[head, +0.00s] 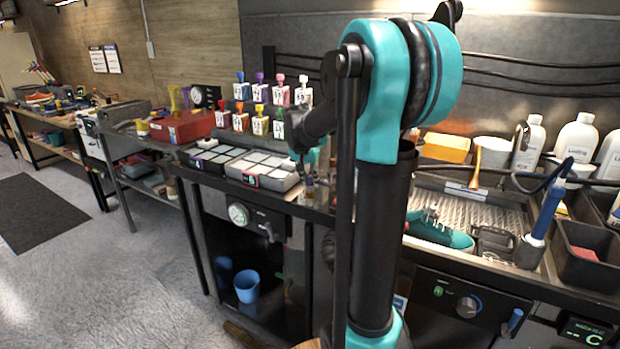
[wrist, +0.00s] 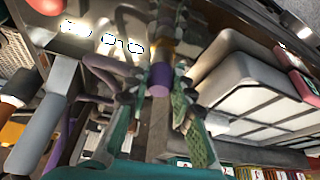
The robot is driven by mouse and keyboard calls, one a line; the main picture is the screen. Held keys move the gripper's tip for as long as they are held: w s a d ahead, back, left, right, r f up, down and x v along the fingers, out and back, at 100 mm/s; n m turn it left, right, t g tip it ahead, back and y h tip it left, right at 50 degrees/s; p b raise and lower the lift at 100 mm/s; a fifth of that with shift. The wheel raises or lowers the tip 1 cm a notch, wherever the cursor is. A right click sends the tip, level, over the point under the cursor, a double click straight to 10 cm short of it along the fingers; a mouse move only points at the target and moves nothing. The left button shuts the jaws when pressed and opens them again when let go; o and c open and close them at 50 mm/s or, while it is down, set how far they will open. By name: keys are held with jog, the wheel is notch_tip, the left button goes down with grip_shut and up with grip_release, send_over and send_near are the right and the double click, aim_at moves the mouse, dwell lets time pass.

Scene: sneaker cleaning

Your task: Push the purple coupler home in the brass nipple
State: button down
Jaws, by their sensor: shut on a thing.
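The purple coupler (wrist: 160,80) is a short cylinder near the middle of the wrist view. My gripper (wrist: 156,90) is shut on it, with one green-padded finger on each side. The yellowish brass nipple (wrist: 160,49) lies just beyond the coupler's far end, roughly in line with it. The two look close together or touching, but I cannot tell how deep the coupler sits. In the head view my gripper (head: 309,168) is small, at the front edge of the bench just left of my arm. The coupler is not clear there.
A grey tray of white blocks (head: 263,168) stands close left of my gripper, with several coloured-top bottles behind. In the wrist view, hoses and a pale handle (wrist: 44,120) are at left.

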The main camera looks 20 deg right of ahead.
jog(key=shift+f, duration=0.2)
jog(key=c, duration=1.2)
grip_release()
jog(key=shift+r, duration=0.1)
jog(key=v, duration=1.1)
jog(key=shift+s+r, duration=0.1)
jog(key=shift+r, duration=0.25)
jog(key=s+a+f+n+y, duration=0.1)
jog(key=s+f+n, duration=0.1)
jog(key=s+f, duration=0.6)
jog(key=s+a+f+n+y, duration=0.1)
jog(key=s+f+n, duration=0.1)
jog(key=s+f, duration=0.6)
jog(key=s+a+f+n, duration=0.1)
jog(key=s+f+n, duration=0.2)
jog(key=s+f, duration=0.5)
jog(key=shift+s+a+f+y, duration=0.15)
jog(key=shift+s+f+y, duration=0.05)
jog(key=shift+f, duration=0.5)
jog(key=shift+s+a+f+y, duration=0.15)
jog(key=shift+s+f+y, duration=0.05)
jog(key=shift+f, duration=0.55)
